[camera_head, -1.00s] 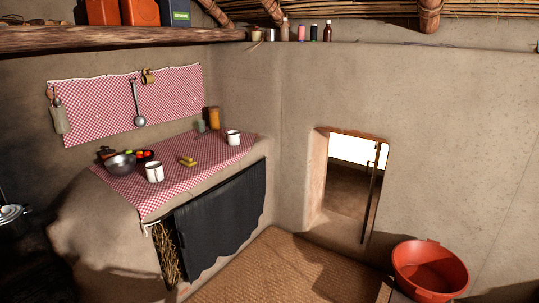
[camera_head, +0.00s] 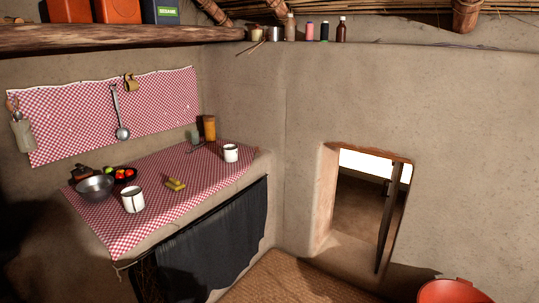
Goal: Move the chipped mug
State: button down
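Two white mugs with dark rims stand upright on the mud counter, which is covered by a red-and-white checked cloth (camera_head: 190,160). One mug (camera_head: 132,200) is near the counter's front left, beside a metal bowl. The other mug (camera_head: 230,153) is at the right end, near the wall corner. A chip cannot be made out on either, so I cannot tell which is the chipped mug. My gripper is not in view.
A metal bowl (camera_head: 95,188), a dark dish of red and green produce (camera_head: 124,175), yellow pieces (camera_head: 175,184) and an orange-brown cylinder (camera_head: 209,128) share the counter. A dark curtain (camera_head: 215,240) hangs below. A red basin (camera_head: 452,291) is at bottom right.

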aim_at(230, 154)
jog(key=i, duration=3.35)
jog(key=z, duration=0.8)
jog(key=k, duration=0.15)
jog(key=u, duration=3.2)
